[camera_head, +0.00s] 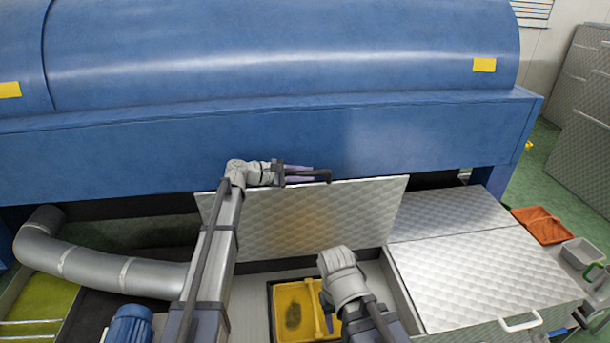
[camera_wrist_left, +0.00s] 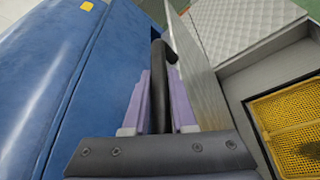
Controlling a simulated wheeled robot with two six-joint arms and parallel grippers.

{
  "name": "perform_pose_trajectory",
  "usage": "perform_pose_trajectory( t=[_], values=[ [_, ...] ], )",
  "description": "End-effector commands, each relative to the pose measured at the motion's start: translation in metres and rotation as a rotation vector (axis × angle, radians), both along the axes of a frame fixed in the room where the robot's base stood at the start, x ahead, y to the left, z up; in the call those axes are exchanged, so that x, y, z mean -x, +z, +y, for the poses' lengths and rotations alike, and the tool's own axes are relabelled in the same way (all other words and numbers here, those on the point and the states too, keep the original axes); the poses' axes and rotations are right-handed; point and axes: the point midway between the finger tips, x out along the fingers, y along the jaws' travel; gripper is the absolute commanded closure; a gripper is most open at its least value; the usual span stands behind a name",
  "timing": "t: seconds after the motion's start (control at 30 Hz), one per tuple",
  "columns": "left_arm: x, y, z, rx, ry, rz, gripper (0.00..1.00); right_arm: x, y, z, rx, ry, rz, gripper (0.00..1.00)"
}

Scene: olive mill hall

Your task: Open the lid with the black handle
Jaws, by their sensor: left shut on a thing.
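The quilted metal lid (camera_head: 310,218) stands raised, close to upright, in front of the blue machine. Its black handle (camera_head: 322,173) is at the top edge. My left gripper (camera_head: 300,174) is shut on this handle. In the left wrist view the black handle (camera_wrist_left: 161,75) runs between the purple fingers of my left gripper (camera_wrist_left: 160,100), and the lid (camera_wrist_left: 190,65) shows edge-on beside it. My right gripper (camera_head: 328,308) is low in the picture, over the open compartment; its fingers are mostly hidden.
A yellow basket (camera_head: 292,300) sits in the open compartment; it also shows in the wrist view (camera_wrist_left: 290,125). To the right, a second quilted lid with a white handle (camera_head: 520,322) lies shut. The blue machine (camera_head: 270,135) blocks the back. An orange crate (camera_head: 543,225) stands farther right.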

Motion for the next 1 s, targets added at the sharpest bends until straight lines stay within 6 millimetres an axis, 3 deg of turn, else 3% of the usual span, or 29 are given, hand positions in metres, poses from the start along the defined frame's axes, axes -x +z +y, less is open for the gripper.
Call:
perform_pose_trajectory(
  t=[0.33, 0.47, 0.57, 0.83, 1.0],
  values=[
    [0.001, -0.001, 0.000, -0.002, -0.001, 0.001, 1.00, 0.000, 0.000, 0.000, 0.000, 0.000, 0.000, 0.50],
    [0.012, -0.003, -0.002, -0.002, -0.001, 0.001, 1.00, 0.000, -0.003, 0.000, 0.000, 0.000, 0.000, 0.50],
    [0.030, -0.007, -0.005, -0.002, -0.001, 0.000, 1.00, 0.000, -0.007, 0.000, 0.000, 0.000, 0.000, 0.50],
    [0.104, -0.031, -0.020, -0.019, -0.001, -0.089, 1.00, 0.000, -0.036, 0.000, 0.000, 0.000, 0.000, 0.50],
    [0.125, -0.038, -0.024, -0.021, 0.000, -0.092, 1.00, 0.000, -0.043, 0.000, 0.000, 0.000, 0.000, 0.50]
  ],
)
